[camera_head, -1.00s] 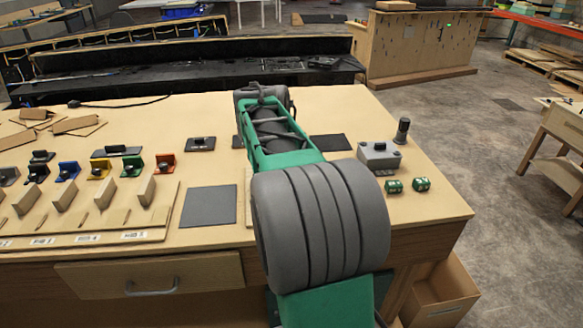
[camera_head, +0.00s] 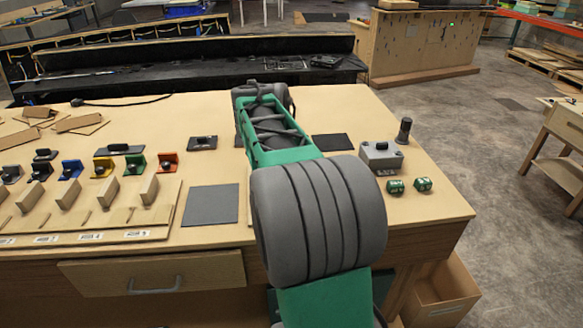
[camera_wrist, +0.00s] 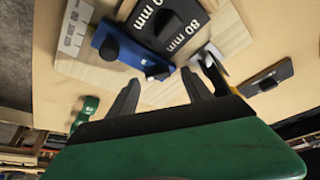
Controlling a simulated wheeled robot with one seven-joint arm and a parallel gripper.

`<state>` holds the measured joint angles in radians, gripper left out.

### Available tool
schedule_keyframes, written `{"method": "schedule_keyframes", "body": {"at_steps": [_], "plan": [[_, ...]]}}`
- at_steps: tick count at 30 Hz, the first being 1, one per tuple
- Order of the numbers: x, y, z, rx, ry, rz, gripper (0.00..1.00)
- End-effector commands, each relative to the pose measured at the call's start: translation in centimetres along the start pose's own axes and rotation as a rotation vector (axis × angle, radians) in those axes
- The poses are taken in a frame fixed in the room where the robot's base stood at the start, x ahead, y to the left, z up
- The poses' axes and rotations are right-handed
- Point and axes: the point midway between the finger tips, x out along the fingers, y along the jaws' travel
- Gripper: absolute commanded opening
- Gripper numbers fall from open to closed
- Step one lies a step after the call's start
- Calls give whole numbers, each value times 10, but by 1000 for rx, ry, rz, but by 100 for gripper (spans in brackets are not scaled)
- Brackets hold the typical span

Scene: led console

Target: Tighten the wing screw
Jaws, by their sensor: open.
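In the wrist view my gripper (camera_wrist: 160,88) has its two dark fingers apart, with nothing held between them. Just beyond the fingertips is a light wooden fixture (camera_wrist: 226,28). It carries a blue block (camera_wrist: 122,46) with a round black knob and a black block (camera_wrist: 170,22) marked 80 mm. A small dark piece, possibly the wing screw (camera_wrist: 158,73), sits at the lower end of the blue block, between and beyond the fingertips; I cannot tell its exact shape or angle. In the head view my arm hides the gripper and this fixture.
A grey box with a black knob (camera_head: 381,155), a dark upright post (camera_head: 403,131) and two green dice (camera_head: 396,187) stand on the table's right. A flat grey pad (camera_head: 210,204) lies left of my arm. Coloured blocks and a wooden rack (camera_head: 110,220) fill the left.

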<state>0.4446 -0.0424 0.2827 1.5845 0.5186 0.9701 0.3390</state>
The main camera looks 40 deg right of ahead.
Motion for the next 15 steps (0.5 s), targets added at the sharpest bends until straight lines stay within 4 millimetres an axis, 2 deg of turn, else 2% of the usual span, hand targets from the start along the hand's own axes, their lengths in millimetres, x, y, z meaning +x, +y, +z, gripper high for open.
{"method": "schedule_keyframes", "body": {"at_steps": [7,15], "plan": [[-4,0,1,-1,-2,2,58],[-56,-1,0,1,0,-1,58]]}}
